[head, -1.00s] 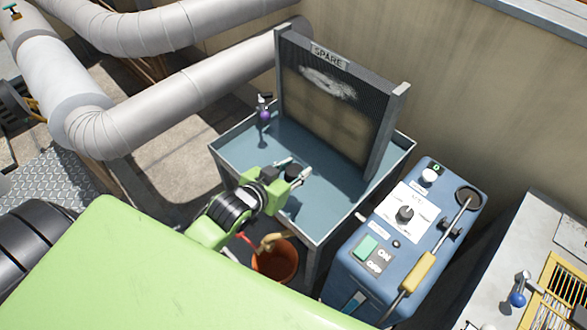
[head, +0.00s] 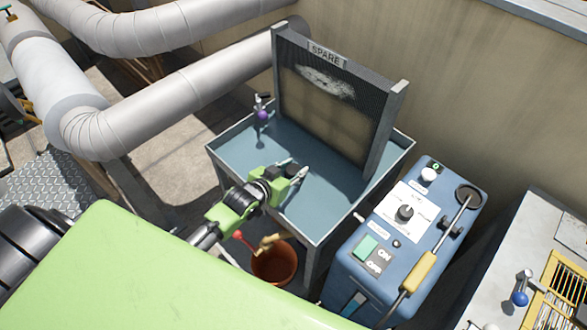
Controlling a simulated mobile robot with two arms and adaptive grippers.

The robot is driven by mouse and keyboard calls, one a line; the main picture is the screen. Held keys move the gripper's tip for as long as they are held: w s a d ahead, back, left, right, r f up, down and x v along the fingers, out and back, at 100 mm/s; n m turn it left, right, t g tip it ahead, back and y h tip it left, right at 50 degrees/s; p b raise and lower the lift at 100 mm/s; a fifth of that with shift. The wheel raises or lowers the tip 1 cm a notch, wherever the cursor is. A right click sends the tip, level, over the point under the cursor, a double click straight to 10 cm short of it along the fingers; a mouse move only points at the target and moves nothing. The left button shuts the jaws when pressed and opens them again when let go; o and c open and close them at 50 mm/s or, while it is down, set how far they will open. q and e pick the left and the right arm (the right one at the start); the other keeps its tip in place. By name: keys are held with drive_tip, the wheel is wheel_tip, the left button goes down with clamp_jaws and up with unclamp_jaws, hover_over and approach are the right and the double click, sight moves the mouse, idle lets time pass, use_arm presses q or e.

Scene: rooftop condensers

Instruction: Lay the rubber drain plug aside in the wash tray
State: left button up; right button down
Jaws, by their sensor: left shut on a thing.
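The wash tray (head: 328,198) is a shallow blue-grey basin on legs in the middle of the head view. My left gripper (head: 293,168) reaches in from the lower left over the tray's near left part. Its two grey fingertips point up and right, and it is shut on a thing. I take this to be the rubber drain plug, but the gripper hides it and I cannot make out its outline. I cannot tell whether it touches the tray floor. My right gripper is not in view.
A spare filter panel (head: 335,100) stands upright along the tray's back. A small tap with a purple knob (head: 262,115) is at its left corner. A blue control box (head: 400,250) stands right of the tray, and an orange bucket (head: 275,265) below it. The tray's front right floor is bare.

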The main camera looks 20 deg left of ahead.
use_arm(q)
drive_tip(key=shift+f, duration=0.1)
drive_tip(key=o, duration=1.1)
drive_tip(key=shift+r, duration=0.25)
drive_tip(key=p+v, duration=0.1)
drive_tip(key=v, duration=1.1)
drive_tip(key=shift+s+f, duration=0.1)
